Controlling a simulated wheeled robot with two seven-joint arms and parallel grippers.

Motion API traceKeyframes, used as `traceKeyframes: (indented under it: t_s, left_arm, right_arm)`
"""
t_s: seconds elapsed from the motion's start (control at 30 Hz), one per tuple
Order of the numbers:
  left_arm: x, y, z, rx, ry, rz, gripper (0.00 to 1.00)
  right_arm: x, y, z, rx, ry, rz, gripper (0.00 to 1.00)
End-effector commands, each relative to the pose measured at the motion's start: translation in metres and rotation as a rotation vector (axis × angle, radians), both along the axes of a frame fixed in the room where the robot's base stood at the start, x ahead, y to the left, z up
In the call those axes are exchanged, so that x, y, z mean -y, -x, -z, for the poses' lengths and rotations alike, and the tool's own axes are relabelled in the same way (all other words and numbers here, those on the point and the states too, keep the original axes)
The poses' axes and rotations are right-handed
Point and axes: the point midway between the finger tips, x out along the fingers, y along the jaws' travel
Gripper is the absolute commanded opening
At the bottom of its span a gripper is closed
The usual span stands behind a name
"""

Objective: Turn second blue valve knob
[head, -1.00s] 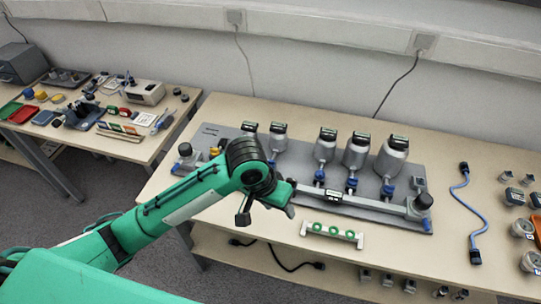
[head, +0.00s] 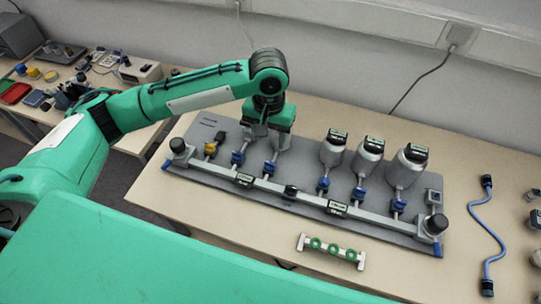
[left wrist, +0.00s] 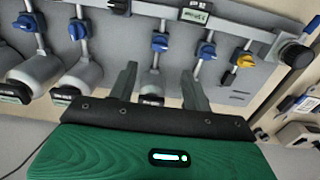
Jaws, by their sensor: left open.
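A grey board (head: 300,203) carries a pipe with a row of blue valve knobs and one yellow knob (head: 211,149) at the left end. The second blue knob from that end (head: 270,168) shows just below my left gripper (head: 268,132) in the head view. In the left wrist view this knob (left wrist: 160,42) lies beyond and between the fingertips of my open left gripper (left wrist: 158,80). The fingers appear apart from it. The first blue knob (left wrist: 206,50) lies to its right there, the third (left wrist: 78,28) to its left. My right gripper is out of view.
Grey canisters (head: 408,168) with dark tops stand behind the right-hand knobs. A rack with green rings (head: 331,250) lies in front of the board. A blue cable (head: 484,232) lies on the right of the table. A cluttered side table is at left.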

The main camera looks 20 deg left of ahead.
Motion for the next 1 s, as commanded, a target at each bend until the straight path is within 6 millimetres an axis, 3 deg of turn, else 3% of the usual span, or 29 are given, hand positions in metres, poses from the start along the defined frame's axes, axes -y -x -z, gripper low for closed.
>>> traceKeyframes:
  t_s: [0.3,0.5,0.93,1.0]
  left_arm:
    - [0.0,0.0,0.069,-0.002,-0.001,0.0,0.49]
    - [0.0,0.0,0.096,0.0,0.0,0.001,0.49]
    - [0.0,0.0,0.107,0.002,0.0,0.002,0.49]
    - [0.0,0.0,0.107,0.002,0.0,0.001,0.38]
  right_arm:
    - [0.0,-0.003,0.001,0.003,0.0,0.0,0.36]
    - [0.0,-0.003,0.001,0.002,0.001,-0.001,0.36]
    - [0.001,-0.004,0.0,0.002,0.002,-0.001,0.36]
    - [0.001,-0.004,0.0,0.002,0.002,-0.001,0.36]
